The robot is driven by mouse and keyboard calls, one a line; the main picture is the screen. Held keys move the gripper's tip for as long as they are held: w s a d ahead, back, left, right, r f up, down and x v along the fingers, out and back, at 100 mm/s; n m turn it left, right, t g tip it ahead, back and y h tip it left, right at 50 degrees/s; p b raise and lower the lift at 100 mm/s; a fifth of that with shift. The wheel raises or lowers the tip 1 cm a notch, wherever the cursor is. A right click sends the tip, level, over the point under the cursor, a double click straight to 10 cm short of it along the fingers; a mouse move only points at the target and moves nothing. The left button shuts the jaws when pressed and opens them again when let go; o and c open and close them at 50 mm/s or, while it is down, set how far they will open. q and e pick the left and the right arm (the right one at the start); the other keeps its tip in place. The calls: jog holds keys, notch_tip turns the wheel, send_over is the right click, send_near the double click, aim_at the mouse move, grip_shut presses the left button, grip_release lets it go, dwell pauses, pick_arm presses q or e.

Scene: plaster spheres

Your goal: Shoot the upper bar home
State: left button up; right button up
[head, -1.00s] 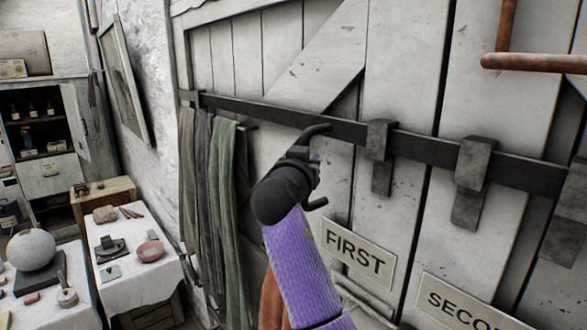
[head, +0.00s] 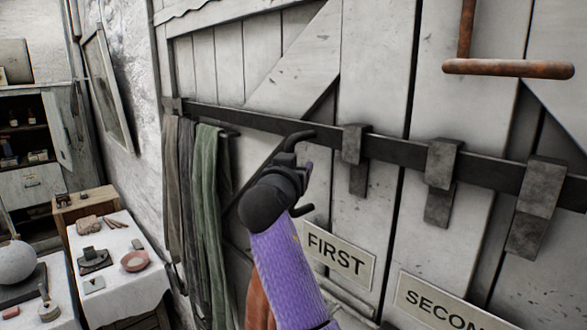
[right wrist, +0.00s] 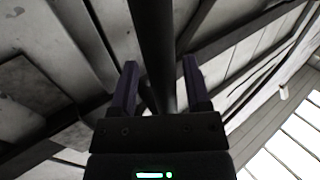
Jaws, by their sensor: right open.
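A long dark flat bar (head: 260,121) runs across the white plank door in the head view, sloping down to the right and passing behind several dark brackets (head: 440,165). My right gripper (head: 306,172) is in front of the door at the bar, left of the nearest bracket (head: 355,148). Its jaws are open, one finger above and one below. In the right wrist view a dark bar (right wrist: 155,40) shows between the two spread fingers (right wrist: 160,80); I cannot tell whether they touch it. The bar's right end is out of view. My left gripper is not in view.
FIRST (head: 338,253) and SECOND (head: 455,306) signs sit below the bar. A rusty handle (head: 510,68) sticks out at upper right. Cloths (head: 209,180) hang at left. A table (head: 135,285) with small items stands at lower left.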

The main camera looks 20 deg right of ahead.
jog(key=shift+s+a, duration=0.2)
jog(key=shift+a, duration=0.05)
jog(key=b+v, duration=0.4)
jog(key=v, duration=0.5)
jog(key=shift+s, duration=0.1)
